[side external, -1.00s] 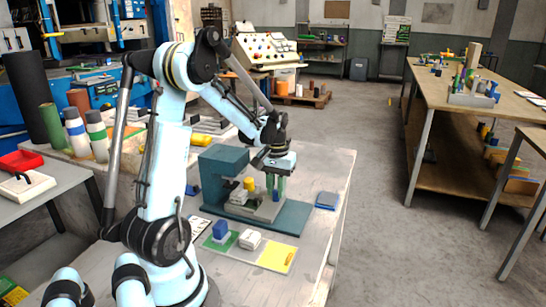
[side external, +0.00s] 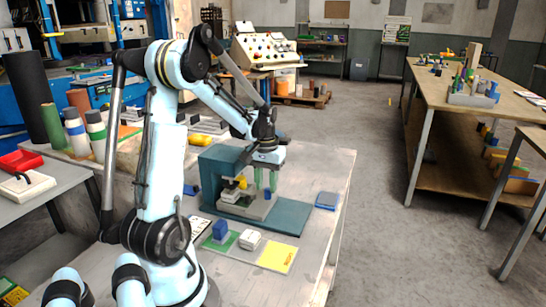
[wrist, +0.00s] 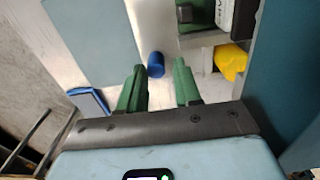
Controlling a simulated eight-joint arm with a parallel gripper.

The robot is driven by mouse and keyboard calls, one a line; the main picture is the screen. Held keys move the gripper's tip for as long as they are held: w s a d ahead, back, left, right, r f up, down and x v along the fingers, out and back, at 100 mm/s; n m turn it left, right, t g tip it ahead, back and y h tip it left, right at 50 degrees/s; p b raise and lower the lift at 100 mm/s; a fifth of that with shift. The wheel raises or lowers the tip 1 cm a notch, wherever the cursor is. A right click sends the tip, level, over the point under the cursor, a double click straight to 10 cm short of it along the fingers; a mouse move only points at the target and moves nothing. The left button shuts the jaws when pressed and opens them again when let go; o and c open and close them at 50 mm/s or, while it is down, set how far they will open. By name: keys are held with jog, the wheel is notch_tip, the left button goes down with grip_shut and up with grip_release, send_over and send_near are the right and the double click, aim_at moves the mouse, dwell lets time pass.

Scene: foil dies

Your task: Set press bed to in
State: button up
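The teal press (side external: 222,162) stands on its teal base plate (side external: 286,222) on the table. Its grey press bed (side external: 256,210) sits partly under the press head, its right end outside. A blue knob (side external: 268,194) stands on the bed's outer end; it also shows in the wrist view (wrist: 156,65). A yellow part (side external: 241,182) and a white block (side external: 229,196) are at the bed's inner end. My gripper (side external: 266,184) points down over the outer end. In the wrist view its green fingers (wrist: 160,85) are apart, with the knob between and just beyond their tips, gaps showing.
A blue tray (side external: 327,200) lies right of the press. In front are a green card (side external: 226,245) with a blue block (side external: 220,229), a white object (side external: 250,239) and a yellow card (side external: 277,257). The table's right edge is close; its front right is clear.

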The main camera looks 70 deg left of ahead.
notch_tip(320, 180, up, 11)
dwell(0.5)
jog(key=d+f+m+t, duration=0.2)
jog(key=d+m+t, duration=0.5)
jog(key=d, duration=1.9)
jog(key=shift+w+d+f+m, duration=0.2)
jog(key=shift+w+m, duration=0.15)
jog(key=shift+m, duration=0.65)
